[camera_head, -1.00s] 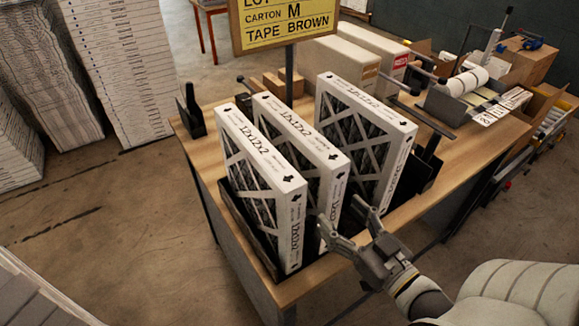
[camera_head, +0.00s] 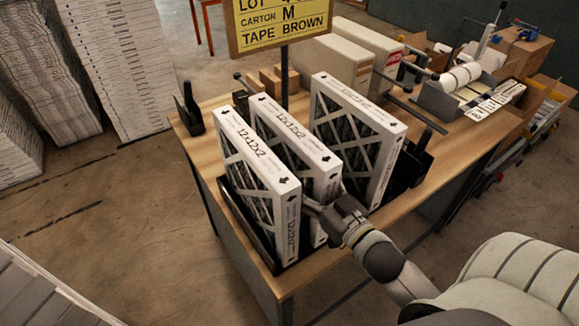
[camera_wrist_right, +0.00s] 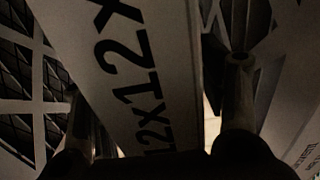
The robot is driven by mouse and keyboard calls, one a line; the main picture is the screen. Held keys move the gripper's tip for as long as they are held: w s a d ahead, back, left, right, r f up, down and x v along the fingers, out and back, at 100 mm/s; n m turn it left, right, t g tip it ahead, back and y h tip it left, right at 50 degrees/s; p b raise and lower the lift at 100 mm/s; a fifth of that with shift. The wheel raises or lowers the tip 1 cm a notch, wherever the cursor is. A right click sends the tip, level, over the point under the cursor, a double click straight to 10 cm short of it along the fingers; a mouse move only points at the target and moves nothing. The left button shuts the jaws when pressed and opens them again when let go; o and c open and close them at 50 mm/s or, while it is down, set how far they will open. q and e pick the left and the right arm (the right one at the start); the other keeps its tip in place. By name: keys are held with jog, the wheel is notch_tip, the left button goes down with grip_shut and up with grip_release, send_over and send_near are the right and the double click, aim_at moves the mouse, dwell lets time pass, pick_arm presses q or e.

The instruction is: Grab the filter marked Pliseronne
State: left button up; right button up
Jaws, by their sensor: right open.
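Three white-framed pleated filters stand upright side by side in a dark rack on the table: a left filter (camera_head: 258,190), a middle filter (camera_head: 290,133) and a right filter (camera_head: 365,110). Their edges read 12x12x2; I cannot read the name Pliseronne on any of them. My right gripper (camera_head: 326,201) is open at the near edge of the middle filter, with a finger on either side. In the right wrist view the middle filter (camera_wrist_right: 135,75) shows between the two fingers (camera_wrist_right: 160,115); contact cannot be told. My left gripper is not in view.
The neighbouring filters leave narrow gaps beside the middle one. Paper stacks (camera_head: 125,70) stand at the left.

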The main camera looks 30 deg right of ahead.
jog(key=shift+w, duration=0.3)
jog(key=c, duration=1.2)
jog(key=shift+o, duration=0.2)
jog(key=shift+r, duration=0.15)
